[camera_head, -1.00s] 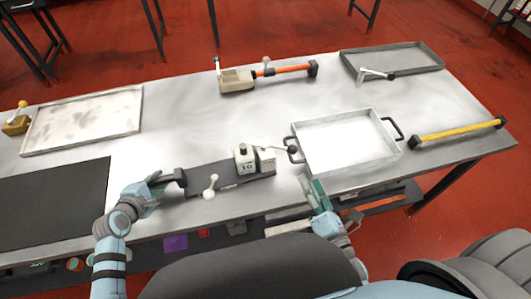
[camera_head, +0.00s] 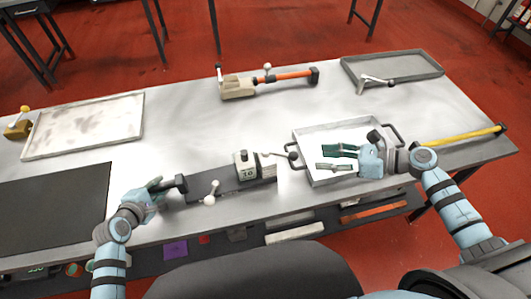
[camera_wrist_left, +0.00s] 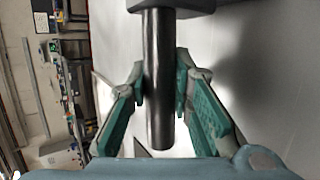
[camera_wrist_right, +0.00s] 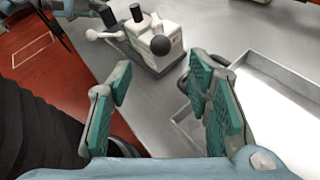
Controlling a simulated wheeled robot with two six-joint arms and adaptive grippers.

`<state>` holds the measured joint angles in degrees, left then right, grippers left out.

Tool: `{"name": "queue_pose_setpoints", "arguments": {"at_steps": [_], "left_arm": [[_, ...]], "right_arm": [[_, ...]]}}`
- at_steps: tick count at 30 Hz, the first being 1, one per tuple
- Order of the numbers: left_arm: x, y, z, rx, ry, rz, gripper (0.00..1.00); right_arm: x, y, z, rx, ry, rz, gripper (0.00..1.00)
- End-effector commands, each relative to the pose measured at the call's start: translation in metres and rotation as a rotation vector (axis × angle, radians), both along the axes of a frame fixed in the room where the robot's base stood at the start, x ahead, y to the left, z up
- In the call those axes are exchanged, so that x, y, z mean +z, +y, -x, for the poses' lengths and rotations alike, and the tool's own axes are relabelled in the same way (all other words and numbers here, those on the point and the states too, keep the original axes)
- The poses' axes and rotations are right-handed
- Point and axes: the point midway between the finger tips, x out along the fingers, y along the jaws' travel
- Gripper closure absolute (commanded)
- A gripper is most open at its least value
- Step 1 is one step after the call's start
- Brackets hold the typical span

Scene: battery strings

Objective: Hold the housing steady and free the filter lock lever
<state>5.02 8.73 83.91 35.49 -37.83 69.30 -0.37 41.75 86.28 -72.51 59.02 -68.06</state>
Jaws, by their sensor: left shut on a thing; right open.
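The housing (camera_head: 244,171), a pale numbered block on a dark base, lies at the front middle of the table. Its dark handle (camera_wrist_left: 158,85) points left, and my left gripper (camera_head: 162,188) is shut on it, a finger on each side. A lever with a black ball knob (camera_head: 292,153) sticks out from the housing's right end; the knob is large in the right wrist view (camera_wrist_right: 160,45). A second lever with a white knob (camera_head: 209,200) sits on the base's front side. My right gripper (camera_head: 338,158) is open and empty, over the white tray, right of the black knob and apart from it.
The white tray (camera_head: 307,170) with dark handles stands right of the housing, close to the black knob. A yellow bar (camera_head: 465,137) lies beyond it at right. An orange-handled unit (camera_head: 240,87) and a grey tray (camera_head: 420,63) are at the back. The table's middle is clear.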

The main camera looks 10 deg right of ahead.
Motion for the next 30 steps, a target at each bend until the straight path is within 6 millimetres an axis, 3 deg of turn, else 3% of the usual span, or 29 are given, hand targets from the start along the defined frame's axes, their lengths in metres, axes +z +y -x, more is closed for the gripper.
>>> {"name": "queue_pose_setpoints", "arguments": {"at_steps": [1,10,21,30], "left_arm": [[-0.008,0.001,0.005,-0.003,0.02,-0.006,1.0],[-0.008,0.001,0.005,-0.003,0.02,-0.006,1.0],[-0.008,0.002,0.005,-0.002,0.02,-0.008,1.0],[-0.008,0.001,0.005,-0.003,0.02,-0.006,1.0]], "right_arm": [[-0.003,0.01,-0.007,0.0,-0.005,-0.007,0.54],[-0.03,0.066,-0.046,0.0,-0.004,-0.008,0.54],[-0.037,0.078,-0.054,0.001,-0.004,-0.003,0.54],[-0.037,0.078,-0.054,0.001,-0.004,-0.003,1.0]]}}
